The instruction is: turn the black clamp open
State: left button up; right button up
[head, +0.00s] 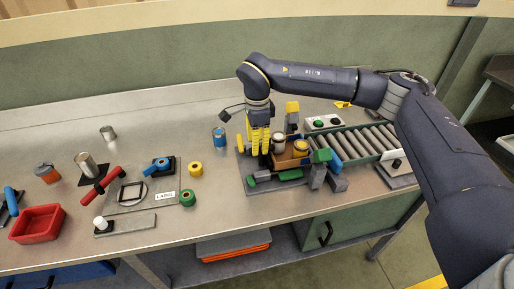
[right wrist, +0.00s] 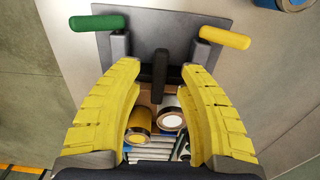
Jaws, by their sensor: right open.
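In the right wrist view, a black clamp (right wrist: 161,72) stands as a dark upright bar in the middle of a grey plate (right wrist: 160,22). My right gripper (right wrist: 165,75) is open, with its yellow fingers on either side of the black clamp; I see gaps at both sides. In the head view, my right gripper (head: 259,152) points down over the left part of the fixture (head: 246,164) and largely hides the black clamp. My left gripper is not in view.
A green handle (right wrist: 97,23) and a yellow handle (right wrist: 224,37) flank the black clamp. Cans (head: 301,146) sit in a brown box (head: 289,160) beside my gripper. The roller conveyor (head: 357,141) runs right. A blue can (head: 219,136) stands left of the fixture.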

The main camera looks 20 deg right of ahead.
jog(key=shift+f, duration=1.05)
jog(key=shift+o, duration=0.2)
grip_shut()
